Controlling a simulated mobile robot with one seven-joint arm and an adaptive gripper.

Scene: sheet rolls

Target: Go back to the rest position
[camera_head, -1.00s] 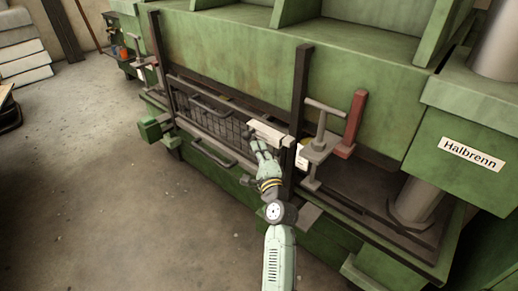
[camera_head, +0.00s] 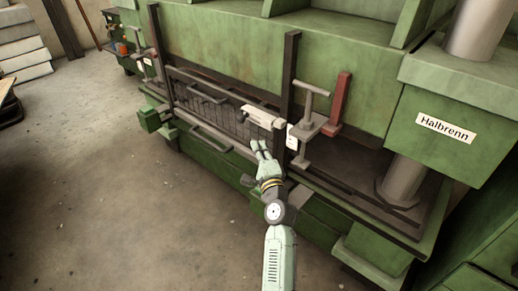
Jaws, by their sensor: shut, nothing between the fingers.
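My gripper (camera_head: 259,147) is near the middle of the head view, at the end of my light green arm. Its fingers point up toward the dark mesh guard (camera_head: 208,108) on the front of the green machine (camera_head: 240,52). The gripper is shut and empty. A pale bar (camera_head: 262,115) on the guard's upper right edge lies just above the fingertips. A gap shows between the fingertips and this bar.
A T-handled clamp (camera_head: 311,112) and a red lever (camera_head: 337,102) stand right of the gripper. Dark upright posts (camera_head: 289,75) flank the guard. A green box (camera_head: 152,119) juts out at left. The concrete floor (camera_head: 110,210) at lower left is clear.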

